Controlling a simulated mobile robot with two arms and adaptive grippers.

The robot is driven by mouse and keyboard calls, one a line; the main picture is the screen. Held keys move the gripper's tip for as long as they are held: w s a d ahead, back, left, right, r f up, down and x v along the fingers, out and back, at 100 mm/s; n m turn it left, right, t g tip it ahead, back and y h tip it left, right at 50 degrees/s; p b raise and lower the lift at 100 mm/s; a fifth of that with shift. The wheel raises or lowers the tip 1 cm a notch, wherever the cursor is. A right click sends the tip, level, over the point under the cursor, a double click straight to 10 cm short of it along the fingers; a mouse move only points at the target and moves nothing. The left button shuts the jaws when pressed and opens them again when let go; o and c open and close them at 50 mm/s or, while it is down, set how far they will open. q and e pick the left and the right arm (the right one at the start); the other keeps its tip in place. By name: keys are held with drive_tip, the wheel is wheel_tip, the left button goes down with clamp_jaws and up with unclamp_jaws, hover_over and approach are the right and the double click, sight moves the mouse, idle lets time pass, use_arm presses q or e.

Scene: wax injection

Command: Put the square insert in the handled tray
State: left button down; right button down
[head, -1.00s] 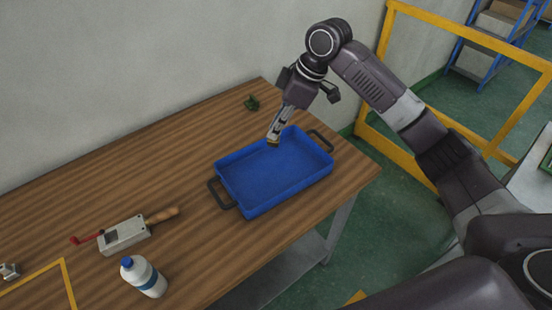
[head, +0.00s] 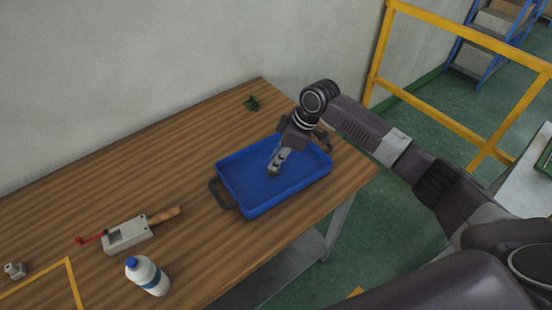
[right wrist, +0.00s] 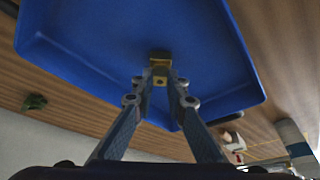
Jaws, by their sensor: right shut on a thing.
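The handled tray (head: 238,188) is blue with dark handles at its ends and stands on the wooden table. My right gripper (head: 273,172) is over the inside of the tray. In the right wrist view my right gripper (right wrist: 160,78) is shut on a small brass-coloured block, the square insert (right wrist: 160,57), held at the fingertips. The blue tray floor (right wrist: 100,40) shows behind the insert; I cannot tell how high above the floor it is. In the head view the insert is tiny at the fingertips. My left gripper is not in view.
A metal tool with a red lever and wooden handle (head: 128,236) and a white bottle with a blue cap (head: 147,276) are at the front left. A small green object (head: 251,103) lies behind the tray. A small grey part (head: 14,270) is at the far left.

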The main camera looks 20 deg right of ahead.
drive_tip(key=shift+f, duration=0.1)
drive_tip(key=c, duration=1.9)
unclamp_jaws()
drive_tip(key=shift+c, duration=0.2)
drive_tip(key=b+v, duration=0.1)
drive_tip(key=v, duration=1.1)
drive_tip(key=shift+b, duration=0.4)
